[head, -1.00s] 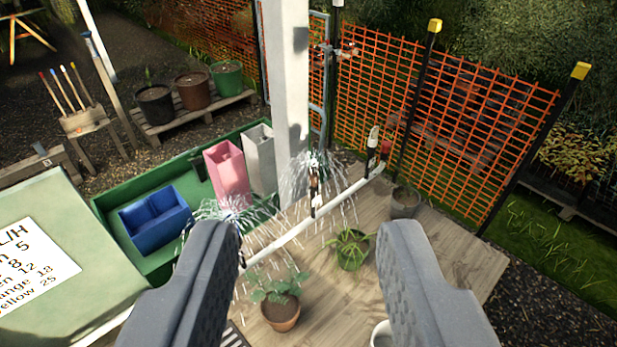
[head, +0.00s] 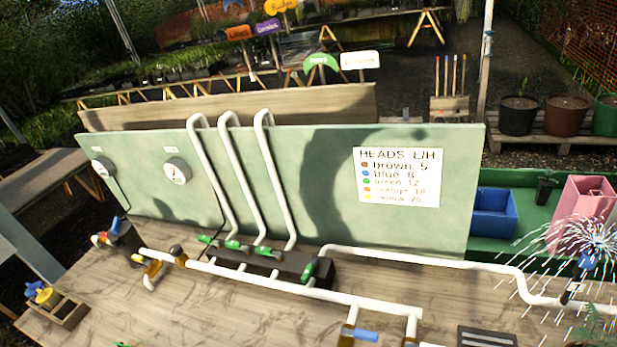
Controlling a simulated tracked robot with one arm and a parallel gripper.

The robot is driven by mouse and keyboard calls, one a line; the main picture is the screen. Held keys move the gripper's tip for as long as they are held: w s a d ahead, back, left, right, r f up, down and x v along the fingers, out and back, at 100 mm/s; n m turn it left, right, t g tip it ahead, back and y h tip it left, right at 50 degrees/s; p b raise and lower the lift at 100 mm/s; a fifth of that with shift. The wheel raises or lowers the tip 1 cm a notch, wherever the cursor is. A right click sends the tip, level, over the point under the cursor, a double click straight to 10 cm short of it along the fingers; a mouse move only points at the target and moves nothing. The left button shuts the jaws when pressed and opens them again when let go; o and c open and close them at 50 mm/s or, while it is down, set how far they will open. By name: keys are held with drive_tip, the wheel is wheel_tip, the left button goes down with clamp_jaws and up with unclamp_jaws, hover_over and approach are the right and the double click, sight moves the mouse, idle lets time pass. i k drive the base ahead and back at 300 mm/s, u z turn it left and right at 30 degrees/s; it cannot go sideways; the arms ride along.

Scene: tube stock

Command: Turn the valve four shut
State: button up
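A dark manifold block (head: 283,262) sits on the wooden bench, with several green-handled valves in a row along it. The rightmost green valve (head: 308,270) stands at the manifold's right end, beside a white pipe (head: 420,258) that runs right to a spraying sprinkler head (head: 586,262). The other green valves (head: 233,245) sit by the white pipes bent over the green panel. I can read no numbers on the valves, so I cannot tell which is four by label. The rightmost handle looks turned differently from the others. My gripper is out of view.
The green panel (head: 300,220) with two gauges and a heads list (head: 398,177) stands behind the manifold. A white supply pipe (head: 330,293) and blue-handled valve (head: 366,335) lie in front. A small wooden box (head: 52,310) is at left. Water sprays at right.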

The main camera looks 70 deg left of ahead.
sight(307, 274)
drive_tip(key=u, duration=2.65)
drive_tip(key=k, duration=0.85)
drive_tip(key=z, duration=0.75)
drive_tip(key=i, duration=1)
drive_tip(key=z, duration=0.05)
